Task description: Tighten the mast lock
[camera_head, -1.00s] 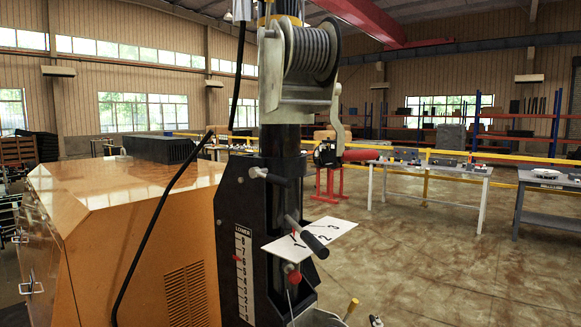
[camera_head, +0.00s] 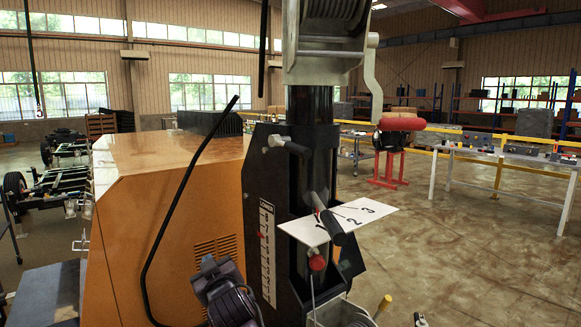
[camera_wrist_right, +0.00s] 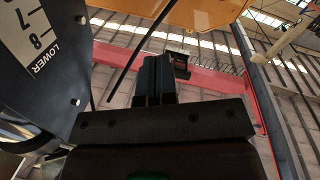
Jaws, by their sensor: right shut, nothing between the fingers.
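The black mast (camera_head: 310,105) stands upright beside the orange machine body. A T-shaped handle with a grey grip (camera_head: 290,146) sticks out of the upper part of its black bracket. Lower down, a lever with a dark grip (camera_head: 328,220) lies over a white plate (camera_head: 366,218) marked 1, 2, 3. A red knob (camera_head: 317,262) is below the plate. I cannot tell which of these is the mast lock. My right gripper (camera_wrist_right: 162,75) is shut and empty in the right wrist view, with the black scale panel (camera_wrist_right: 60,85) to its left. My left gripper is not in view.
A dark arm part of mine (camera_head: 228,292) is in front of the orange body (camera_head: 165,210), left of the white scale (camera_head: 266,255). A winch (camera_head: 330,40) is at the mast top.

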